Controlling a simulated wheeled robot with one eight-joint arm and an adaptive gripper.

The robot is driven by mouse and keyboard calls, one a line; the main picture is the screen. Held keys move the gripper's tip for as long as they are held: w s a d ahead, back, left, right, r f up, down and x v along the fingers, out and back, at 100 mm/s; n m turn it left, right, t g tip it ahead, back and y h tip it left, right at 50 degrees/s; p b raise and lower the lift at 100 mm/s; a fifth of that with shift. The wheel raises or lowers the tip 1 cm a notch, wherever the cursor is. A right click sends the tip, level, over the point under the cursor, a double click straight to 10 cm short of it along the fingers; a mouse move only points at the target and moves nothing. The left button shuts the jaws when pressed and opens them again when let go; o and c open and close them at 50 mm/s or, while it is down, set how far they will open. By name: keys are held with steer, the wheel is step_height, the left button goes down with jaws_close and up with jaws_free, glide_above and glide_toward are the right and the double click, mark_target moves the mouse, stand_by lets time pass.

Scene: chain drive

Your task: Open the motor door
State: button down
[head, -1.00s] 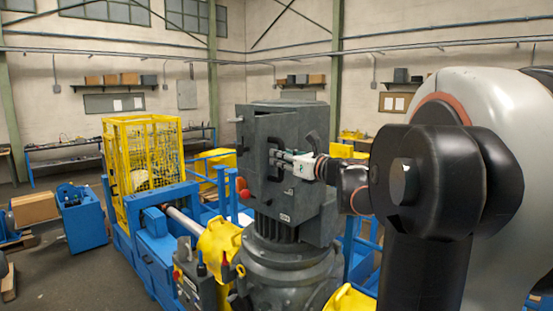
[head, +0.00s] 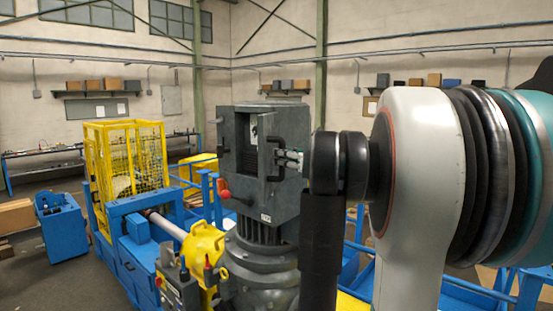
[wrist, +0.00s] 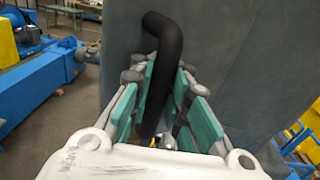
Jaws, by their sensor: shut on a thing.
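The motor (head: 262,250) is a grey upright unit with a grey box on top. The motor door (head: 292,135) is a dark grey panel at the box's right side. It stands partly open, with a gap and a dark interior showing to its left. The door's black handle (head: 268,160) sticks out from the panel. My gripper (head: 285,160) is at the handle, partly hidden behind my arm. In the wrist view the handle (wrist: 160,60) runs between the teal finger pads of my gripper (wrist: 166,80), which is shut on it. The grey door face (wrist: 235,60) fills the right behind it.
A red knob (head: 223,189) sits at the box's lower left. A yellow cage (head: 125,160) and blue machine frame (head: 140,255) stand to the left. Blue railings run behind. Open floor lies at far left.

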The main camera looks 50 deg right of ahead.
steer(key=c, duration=1.9)
jaws_free()
steer(key=shift+a+f, duration=0.1)
steer(key=shift+c, duration=0.2)
steer(key=o, duration=0.4)
steer(key=shift+s, duration=0.1)
steer(key=shift+s+a, duration=0.1)
steer(key=s, duration=0.8)
steer(key=s+d, duration=0.1)
steer(key=s, duration=0.3)
steer(key=shift+w, duration=0.1)
